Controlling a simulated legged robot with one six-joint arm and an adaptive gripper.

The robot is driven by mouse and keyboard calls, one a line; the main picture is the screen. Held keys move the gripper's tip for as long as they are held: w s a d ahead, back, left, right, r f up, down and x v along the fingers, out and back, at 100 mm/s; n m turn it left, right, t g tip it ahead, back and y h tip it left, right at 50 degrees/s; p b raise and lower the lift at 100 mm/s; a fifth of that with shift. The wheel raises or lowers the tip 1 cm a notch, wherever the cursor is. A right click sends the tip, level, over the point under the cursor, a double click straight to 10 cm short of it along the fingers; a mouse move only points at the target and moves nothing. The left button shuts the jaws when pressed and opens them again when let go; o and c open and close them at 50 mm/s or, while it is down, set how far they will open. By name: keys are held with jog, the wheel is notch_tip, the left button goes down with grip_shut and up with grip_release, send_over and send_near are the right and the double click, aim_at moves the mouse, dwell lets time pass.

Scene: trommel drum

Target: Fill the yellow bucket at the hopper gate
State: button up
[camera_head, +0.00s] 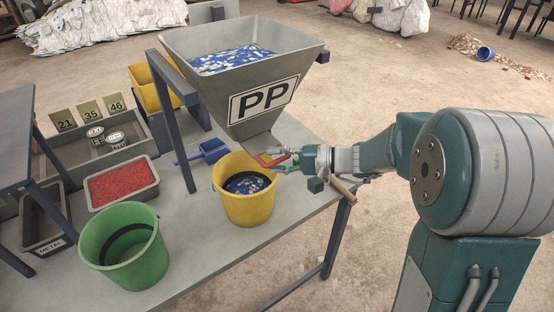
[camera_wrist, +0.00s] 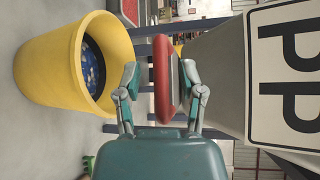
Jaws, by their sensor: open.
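The yellow bucket (camera_head: 248,207) stands upright on the table under the grey PP hopper (camera_head: 218,95). Blue and white flakes (camera_head: 247,184) lie inside it, below the rim; they also show in the wrist view (camera_wrist: 91,70). The hopper holds similar flakes (camera_head: 232,58) at its top. The red gate handle (camera_head: 266,162) is at the hopper's outlet, above the bucket. My gripper (camera_head: 287,160) reaches it from the right. In the wrist view, my open fingers (camera_wrist: 161,92) stand on either side of the red handle (camera_wrist: 161,80); whether they touch it is unclear. The outlet opening is hidden.
A green bucket (camera_head: 125,255) stands at the table's front left. A tray of red flakes (camera_head: 122,185), a blue scoop (camera_head: 211,151) and weights (camera_head: 115,137) lie behind it. A hopper leg (camera_head: 174,125) rises left of the yellow bucket.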

jog(key=shift+d, duration=0.1)
jog(key=v, duration=1.1)
jog(key=shift+d, duration=0.4)
jog(key=shift+s+a, duration=0.1)
jog(key=shift+s, duration=0.05)
jog(key=s+a+n+g+h, duration=0.2)
jog(key=s+a+h, duration=0.2)
jog(key=s+h, duration=0.6)
jog(key=s+d+r+n+t+h, duration=0.1)
jog(key=s+d+t+h, duration=0.3)
jog(key=s, duration=0.5)
jog(key=d+h, duration=0.2)
jog(key=shift+s+d+n+t, duration=0.3)
jog(key=shift+d+n+t, duration=0.1)
